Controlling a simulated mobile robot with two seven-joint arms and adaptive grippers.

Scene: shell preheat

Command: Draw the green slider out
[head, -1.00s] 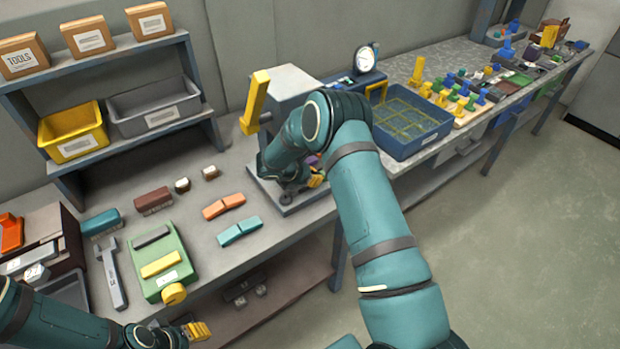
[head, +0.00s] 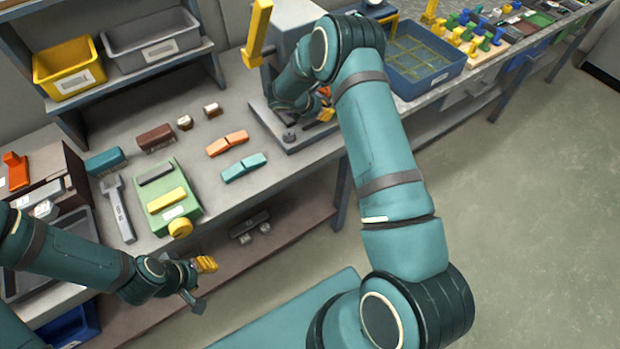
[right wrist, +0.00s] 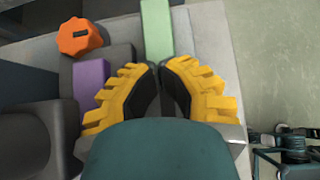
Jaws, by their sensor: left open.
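The green slider (right wrist: 157,30) shows in the right wrist view as a pale green bar at the top middle, beside a purple block (right wrist: 90,83) and an orange knob (right wrist: 79,37). My right gripper (right wrist: 160,75) has its yellow, dark-padded fingers close together at the slider's near end. I cannot tell whether they grip it. In the head view my right gripper (head: 326,112) is low at the grey press-like fixture (head: 294,45), and my forearm hides the slider there. My left gripper (head: 206,264) is open and empty, off the bench's front edge.
A green box with a yellow bar (head: 166,202), orange blocks (head: 227,143) and teal blocks (head: 244,167) lie left of the fixture. A blue tray (head: 430,78) stands to its right. A yellow lever (head: 258,32) rises from the fixture. Open floor lies at right.

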